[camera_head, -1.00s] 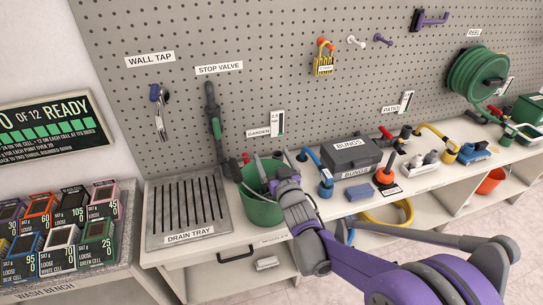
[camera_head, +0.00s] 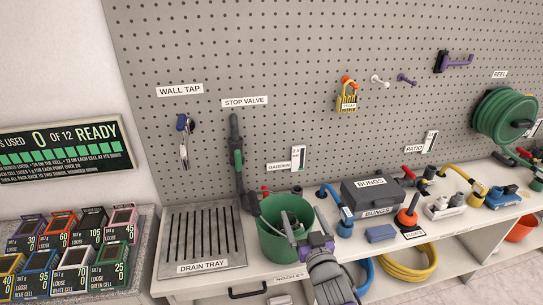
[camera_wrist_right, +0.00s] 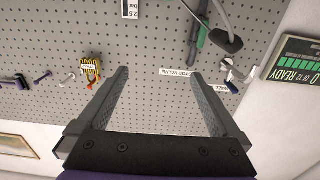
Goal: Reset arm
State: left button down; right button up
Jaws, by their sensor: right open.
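My right gripper (camera_head: 300,230) shows in front of the green bucket (camera_head: 272,240) on the bench, partly hiding it. In the right wrist view its two fingers (camera_wrist_right: 160,72) are spread wide with nothing between them, facing the pegboard. The wrist picture is upside down, with the stop valve label (camera_wrist_right: 179,72) just beyond the fingertips. My left gripper is not in view.
The drain tray (camera_head: 203,262) is left of the bucket. The stop valve handle (camera_head: 237,150) hangs above the bench. A bungs box (camera_head: 371,196), an orange-based plunger-like part (camera_head: 407,218) and hoses stand to the right. Cell boxes (camera_head: 75,255) fill the left bench.

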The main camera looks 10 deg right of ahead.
jog(key=s+f+g+p, duration=0.1)
jog(key=s+f+g, duration=0.2)
jog(key=s, duration=0.5)
jog(key=s+f+g+p, duration=0.1)
jog(key=s+f+g, duration=0.2)
jog(key=s+g, duration=0.2)
jog(key=s+f+g+p, duration=0.1)
jog(key=s+f+g, duration=0.2)
jog(key=s, duration=0.8)
jog(key=shift+s+g+h, duration=0.3)
jog(key=shift+s+g, duration=0.1)
jog(key=shift+g, duration=0.4)
